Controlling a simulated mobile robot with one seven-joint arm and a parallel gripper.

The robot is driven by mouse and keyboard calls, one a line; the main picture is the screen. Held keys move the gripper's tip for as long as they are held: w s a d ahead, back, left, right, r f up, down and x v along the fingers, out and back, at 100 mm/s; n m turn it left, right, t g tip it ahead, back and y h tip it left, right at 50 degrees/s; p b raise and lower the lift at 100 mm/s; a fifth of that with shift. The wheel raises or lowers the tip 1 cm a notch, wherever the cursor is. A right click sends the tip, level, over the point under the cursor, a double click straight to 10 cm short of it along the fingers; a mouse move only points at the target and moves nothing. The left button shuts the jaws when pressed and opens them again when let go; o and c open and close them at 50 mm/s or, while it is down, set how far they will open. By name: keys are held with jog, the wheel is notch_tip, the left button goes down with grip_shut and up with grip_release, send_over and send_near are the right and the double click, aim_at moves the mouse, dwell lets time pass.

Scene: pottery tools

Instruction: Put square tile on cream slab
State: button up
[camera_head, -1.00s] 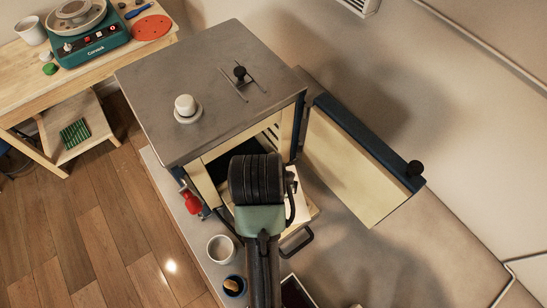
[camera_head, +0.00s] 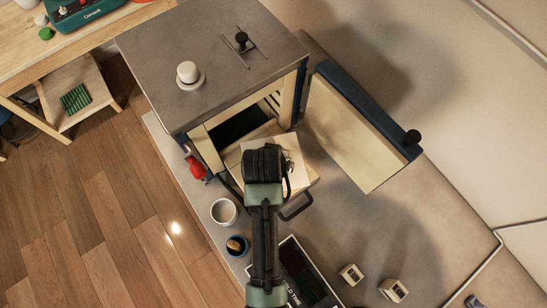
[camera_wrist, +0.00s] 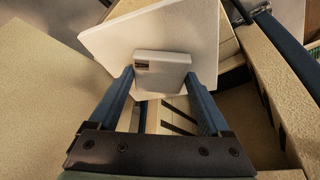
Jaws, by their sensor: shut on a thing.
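The square tile (camera_wrist: 162,72) is a small pale block with a dark mark on one face. In the wrist view it sits between the two blue fingertips of my gripper (camera_wrist: 162,82), which is shut on it. The cream slab (camera_wrist: 110,38) is a larger flat pale plate just beyond the tile. In the head view the slab (camera_head: 291,146) lies at the kiln's mouth, partly covered by my gripper (camera_head: 264,160). The tile and fingertips are hidden there. I cannot tell whether the tile touches the slab.
The grey kiln (camera_head: 215,70) stands open, its door (camera_head: 355,130) swung to the right. A looped handle (camera_head: 297,207) is below the slab. A white cup (camera_head: 224,212), a blue cup (camera_head: 237,246) and a dark-lined box (camera_head: 300,275) stand nearer. Two small blocks (camera_head: 350,274) (camera_head: 393,290) lie right.

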jog(key=o, duration=1.3)
jog(key=shift+f, duration=0.1)
